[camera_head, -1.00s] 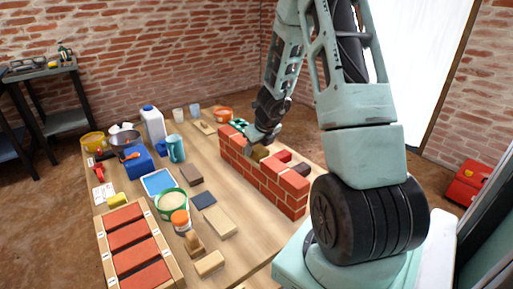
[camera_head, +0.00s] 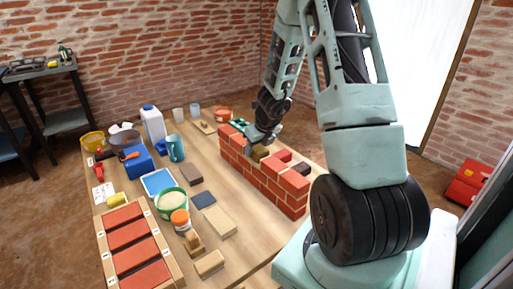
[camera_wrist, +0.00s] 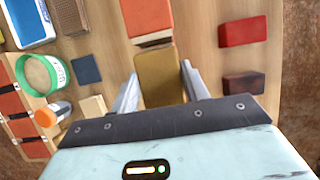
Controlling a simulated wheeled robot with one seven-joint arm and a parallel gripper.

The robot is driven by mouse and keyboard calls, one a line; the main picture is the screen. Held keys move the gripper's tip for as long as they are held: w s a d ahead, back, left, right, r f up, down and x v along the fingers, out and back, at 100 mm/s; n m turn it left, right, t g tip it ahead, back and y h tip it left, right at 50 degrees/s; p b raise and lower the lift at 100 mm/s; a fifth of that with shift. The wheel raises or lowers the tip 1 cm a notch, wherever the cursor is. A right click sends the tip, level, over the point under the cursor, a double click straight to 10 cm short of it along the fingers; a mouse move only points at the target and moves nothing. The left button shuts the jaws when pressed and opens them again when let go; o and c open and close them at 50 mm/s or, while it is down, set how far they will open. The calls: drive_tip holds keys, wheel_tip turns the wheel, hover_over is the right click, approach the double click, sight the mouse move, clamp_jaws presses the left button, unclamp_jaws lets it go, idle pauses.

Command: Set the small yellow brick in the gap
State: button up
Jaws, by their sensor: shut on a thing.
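The small yellow brick (camera_head: 262,154) is at the top of the red brick wall (camera_head: 262,180), toward its middle. My gripper (camera_head: 257,142) is shut on it from above. In the wrist view the yellow brick (camera_wrist: 158,78) lies between the two fingers, with its end close to a red wall brick (camera_wrist: 147,18). I cannot tell whether it rests on the course below. The near end of the gap is hidden by my gripper in the wrist view.
A red brick (camera_wrist: 243,32) and a dark brick (camera_wrist: 243,83) lie to the right in the wrist view. A green-rimmed tub (camera_head: 170,203), blue tray (camera_head: 158,182) and brick crate (camera_head: 171,268) stand left of the wall. Loose blocks lie between.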

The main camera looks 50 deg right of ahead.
drive_tip(key=shift+f, duration=0.25)
idle(0.7)
drive_tip(key=o, duration=1.3)
drive_tip(key=shift+r+p, duration=3.75)
drive_tip(key=shift+r, duration=0.3)
drive_tip(key=shift+f, duration=0.1)
